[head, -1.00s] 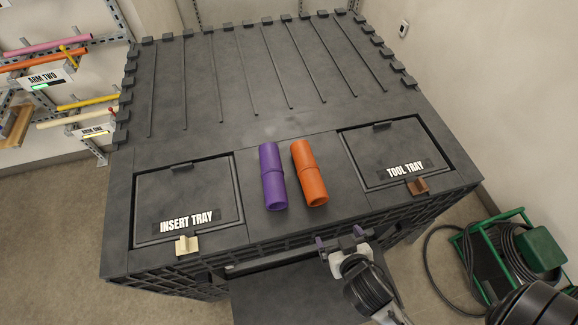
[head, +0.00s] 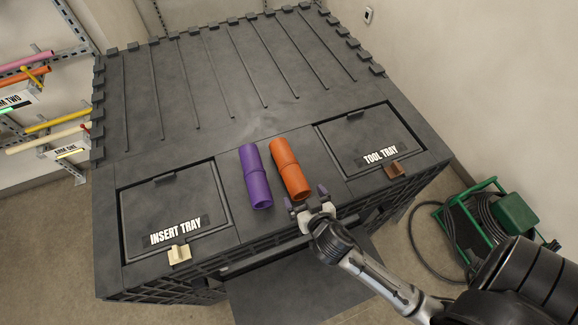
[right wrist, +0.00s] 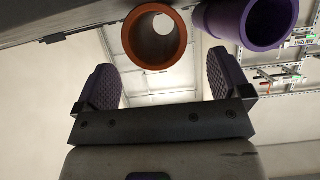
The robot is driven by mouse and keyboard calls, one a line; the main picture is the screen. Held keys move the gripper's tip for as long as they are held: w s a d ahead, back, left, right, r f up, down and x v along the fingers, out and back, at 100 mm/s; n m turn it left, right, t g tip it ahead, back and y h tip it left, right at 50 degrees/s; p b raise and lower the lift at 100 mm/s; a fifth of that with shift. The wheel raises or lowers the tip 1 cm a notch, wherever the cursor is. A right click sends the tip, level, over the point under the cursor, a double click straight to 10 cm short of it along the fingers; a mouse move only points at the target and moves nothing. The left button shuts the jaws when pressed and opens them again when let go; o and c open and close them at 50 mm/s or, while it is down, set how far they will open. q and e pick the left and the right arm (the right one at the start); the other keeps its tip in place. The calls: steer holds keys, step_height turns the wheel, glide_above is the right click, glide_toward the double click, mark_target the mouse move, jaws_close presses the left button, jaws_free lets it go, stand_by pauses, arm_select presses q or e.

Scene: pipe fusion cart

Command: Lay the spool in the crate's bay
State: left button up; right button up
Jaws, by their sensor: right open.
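No label tells which is the spool. My right gripper (head: 306,198) is open and empty at the cart's front edge, just before the orange tube's near end. In the right wrist view, the open end of the orange tube (right wrist: 133,52) shows above and between the spread purple finger pads. The purple tube (right wrist: 222,20) is beside it, to the right. My left gripper is not in view.
A lidded insert tray (head: 165,192) is at the cart's left and a lidded tool tray (head: 352,146) at its right. The ribbed back area is clear. A rack with coloured rods (head: 45,132) stands left. A green reel frame (head: 470,197) is on the floor at right.

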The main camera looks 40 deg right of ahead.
mark_target(302, 194)
steer(key=p+x, duration=0.1)
steer(key=x, duration=0.2)
steer(key=shift+w+d+f, duration=0.25)
steer(key=shift+f, duration=0.05)
steer(key=shift+w+d+f+p, duration=0.15)
steer(key=shift+w+f+p, duration=0.2)
steer(key=shift+w, duration=0.2)
steer(key=shift+c, duration=0.4)
steer(key=c, duration=1)
